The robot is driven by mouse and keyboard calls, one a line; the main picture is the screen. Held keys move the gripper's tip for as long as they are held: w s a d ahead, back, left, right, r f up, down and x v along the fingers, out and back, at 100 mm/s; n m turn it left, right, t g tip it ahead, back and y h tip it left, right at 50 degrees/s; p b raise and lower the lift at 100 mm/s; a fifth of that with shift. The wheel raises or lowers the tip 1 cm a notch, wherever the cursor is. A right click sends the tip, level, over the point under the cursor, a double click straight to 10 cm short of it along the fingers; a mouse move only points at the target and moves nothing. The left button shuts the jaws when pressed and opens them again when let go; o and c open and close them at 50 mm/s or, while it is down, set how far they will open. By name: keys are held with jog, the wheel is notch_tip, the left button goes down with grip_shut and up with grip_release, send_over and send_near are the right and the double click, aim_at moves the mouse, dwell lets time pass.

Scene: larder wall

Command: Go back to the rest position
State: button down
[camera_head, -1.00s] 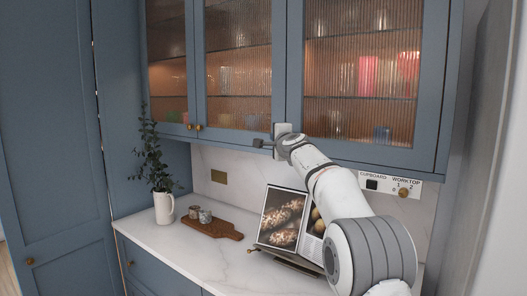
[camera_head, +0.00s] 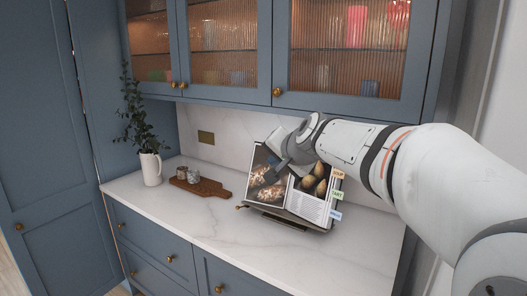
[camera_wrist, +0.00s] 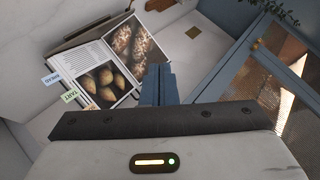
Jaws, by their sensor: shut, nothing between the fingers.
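My gripper (camera_head: 279,155) is shut and empty. In the head view it hangs in front of the open cookbook (camera_head: 318,208), below the wall cupboard, and hides part of the book's upper edge. In the wrist view the shut fingers (camera_wrist: 158,84) point away from the camera, with the cookbook (camera_wrist: 85,62) to their left. I cannot tell the exact gap between the fingers and the book.
Blue wall cupboards (camera_head: 345,101) with ribbed glass doors hang over the white worktop (camera_head: 165,205). A white jug with leafy stems (camera_head: 151,170) and a wooden board (camera_head: 208,188) with small pots stand to the left. The worktop's front left is clear.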

jog(key=s+d+f+n+g+h, duration=0.1)
jog(key=s+d+f+n+g, duration=0.1)
jog(key=s+d+f, duration=0.2)
jog(key=s+d+f+n+g+h, duration=0.2)
jog(key=s+f, duration=0.8)
jog(key=s, duration=0.6)
jog(key=s+d+f+n+g+h, duration=0.1)
jog(key=s+d+f+g, duration=0.2)
jog(key=s+d+f, duration=0.3)
jog(key=s, duration=0.4)
jog(key=shift+d+f+n+g+h, duration=0.25)
jog(key=shift+f+n+g+h, duration=0.05)
jog(key=shift+f+n+h, duration=0.1)
jog(key=shift+s, duration=0.1)
